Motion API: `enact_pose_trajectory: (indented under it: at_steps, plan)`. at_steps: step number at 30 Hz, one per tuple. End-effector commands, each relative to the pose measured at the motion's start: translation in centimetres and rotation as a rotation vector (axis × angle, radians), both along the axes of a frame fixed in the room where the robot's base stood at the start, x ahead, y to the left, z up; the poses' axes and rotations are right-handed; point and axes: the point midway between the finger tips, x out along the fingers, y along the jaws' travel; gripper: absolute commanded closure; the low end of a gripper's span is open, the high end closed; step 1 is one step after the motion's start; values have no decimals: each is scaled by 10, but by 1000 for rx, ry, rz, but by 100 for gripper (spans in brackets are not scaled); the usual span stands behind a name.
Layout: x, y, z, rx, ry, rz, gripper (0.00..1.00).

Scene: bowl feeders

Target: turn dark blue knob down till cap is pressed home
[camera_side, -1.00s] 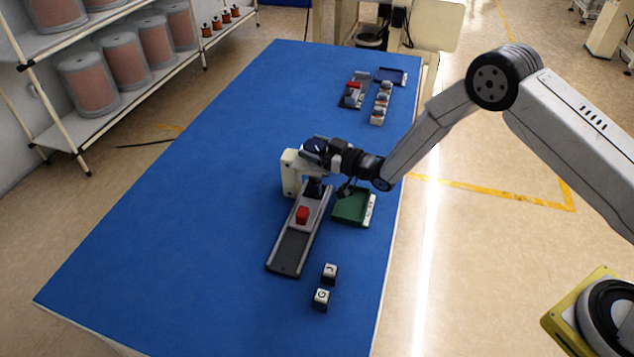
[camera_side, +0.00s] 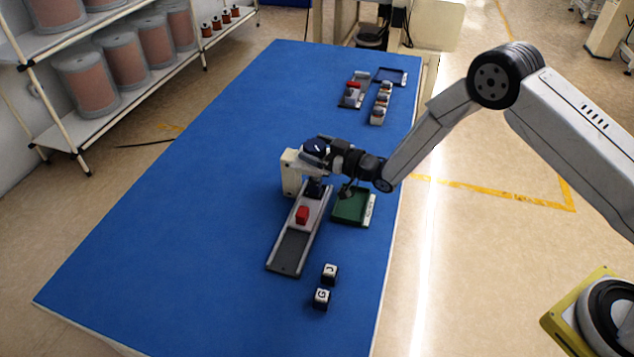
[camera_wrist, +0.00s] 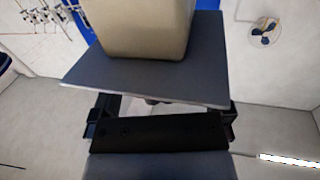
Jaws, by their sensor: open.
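The dark blue knob (camera_side: 314,148) tops the cream press (camera_side: 291,172), and a white mark shows on it. My gripper (camera_side: 327,150) is open, at the knob's right side in the side view; I cannot tell whether it touches. Under the knob, a dark part of the press (camera_side: 314,188) stands over the upper end of a grey rail (camera_side: 290,250). The cap under it cannot be made out. The wrist view shows a cream block (camera_wrist: 140,28) and a grey plate close in front; the knob is not clear there.
A red block (camera_side: 302,215) sits on the rail. A green tray (camera_side: 349,208) lies just right of the press. Two lettered cubes (camera_side: 329,273) stand near the front. A second rail, a blue tray (camera_side: 391,77) and small blocks are at the back. The left mat is clear.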

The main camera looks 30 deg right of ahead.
Motion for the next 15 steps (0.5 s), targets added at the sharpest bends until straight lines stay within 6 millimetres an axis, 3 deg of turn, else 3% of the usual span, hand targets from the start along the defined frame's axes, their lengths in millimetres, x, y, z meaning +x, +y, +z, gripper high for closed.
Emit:
enact_pose_trajectory:
  at_steps: [15]
  plan:
    - [-43, -26, 1, 1, -1, -1, 0]
